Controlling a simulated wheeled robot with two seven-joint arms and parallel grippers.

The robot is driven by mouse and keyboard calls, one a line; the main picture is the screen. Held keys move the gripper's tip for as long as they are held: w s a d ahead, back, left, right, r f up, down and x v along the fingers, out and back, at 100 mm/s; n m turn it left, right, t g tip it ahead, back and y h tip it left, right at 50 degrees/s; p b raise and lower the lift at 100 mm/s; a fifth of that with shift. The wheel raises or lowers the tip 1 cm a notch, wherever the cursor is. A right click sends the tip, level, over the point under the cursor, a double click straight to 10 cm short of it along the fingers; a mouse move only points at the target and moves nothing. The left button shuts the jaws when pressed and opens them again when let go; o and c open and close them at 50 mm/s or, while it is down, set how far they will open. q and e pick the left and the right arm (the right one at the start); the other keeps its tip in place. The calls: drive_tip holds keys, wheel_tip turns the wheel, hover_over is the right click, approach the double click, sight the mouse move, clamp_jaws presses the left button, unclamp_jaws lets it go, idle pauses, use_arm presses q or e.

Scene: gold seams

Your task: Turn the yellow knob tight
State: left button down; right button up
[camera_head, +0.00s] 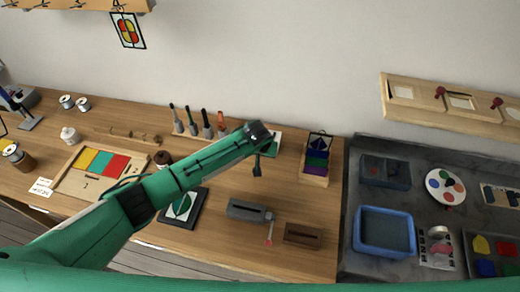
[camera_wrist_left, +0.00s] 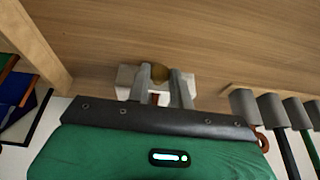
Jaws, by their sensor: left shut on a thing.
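A small reddish-brown part shows between the fingers. In the head view my green left arm reaches across the bench, and its gripper (camera_head: 257,170) points down between the tool rack and the stained-glass stand. I cannot make out the knob there. How tight it is cannot be seen. My right gripper is not in view.
The tool rack (camera_head: 194,138) stands left of the gripper and the stained-glass stand (camera_head: 315,179) right of it. A grey box (camera_head: 248,211) and a brown block (camera_head: 302,235) lie nearer. A blue tray (camera_head: 360,228) is on the dark bench at right.

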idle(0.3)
use_arm(q)
drive_tip(key=c, duration=1.5)
unclamp_jaws()
drive_tip(key=b+v, duration=0.1)
drive_tip(key=v, duration=0.6)
drive_tip(key=b+v, duration=0.1)
drive_tip(key=v, duration=0.5)
drive_tip(key=shift+s+d+r, duration=0.15)
drive_tip(key=shift+d+r, duration=0.1)
drive_tip(key=shift+r, duration=0.1)
